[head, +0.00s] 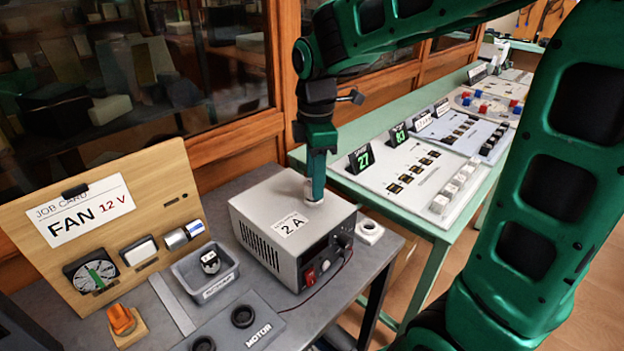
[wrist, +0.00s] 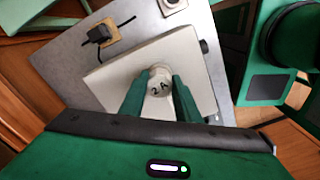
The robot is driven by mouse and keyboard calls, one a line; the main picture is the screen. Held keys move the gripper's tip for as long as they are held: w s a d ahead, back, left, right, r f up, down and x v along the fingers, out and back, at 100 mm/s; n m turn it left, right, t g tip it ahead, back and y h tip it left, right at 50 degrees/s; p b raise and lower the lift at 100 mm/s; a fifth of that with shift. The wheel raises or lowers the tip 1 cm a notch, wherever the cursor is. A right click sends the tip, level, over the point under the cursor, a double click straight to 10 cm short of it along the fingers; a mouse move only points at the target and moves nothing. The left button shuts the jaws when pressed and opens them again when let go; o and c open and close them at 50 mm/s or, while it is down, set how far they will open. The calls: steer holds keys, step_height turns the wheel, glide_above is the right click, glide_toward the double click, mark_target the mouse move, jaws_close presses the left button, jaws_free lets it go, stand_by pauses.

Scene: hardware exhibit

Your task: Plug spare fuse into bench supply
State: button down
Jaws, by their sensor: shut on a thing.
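The bench supply (head: 285,238) is a grey box labelled 2 A on the workbench, with a red switch and dark knobs on its front. My gripper (head: 314,196) points down over the back part of its top. It is shut on the spare fuse (wrist: 158,82), a short pale cylinder marked 2 A on its end, held between both green fingers in the wrist view. The supply's pale top (wrist: 110,82) shows around it there. The fuse's lower end is hidden, so I cannot tell whether it sits in a socket or just above the top.
A white block with a round hole (head: 370,230) lies right of the supply. A grey bin (head: 205,272) holding a dark-and-white part stands left of it. A wooden job card board (head: 105,225) reads FAN 12 V. A green table (head: 425,228) with panels stands right.

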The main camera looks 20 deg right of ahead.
steer(key=shift+f, duration=0.25)
steer(key=c, duration=0.8)
jaws_free()
steer(key=shift+o, duration=0.2)
steer(key=shift+r, duration=3.5)
steer(key=s+d+f+m, duration=0.4)
steer(key=s+d+m, duration=0.4)
steer(key=s+m, duration=0.3)
steer(key=s+d+f+m, duration=0.5)
steer(key=s+d+m, duration=0.3)
steer(key=s+m, duration=0.3)
steer(key=shift+d+f, duration=0.15)
steer(key=shift+d, duration=0.2)
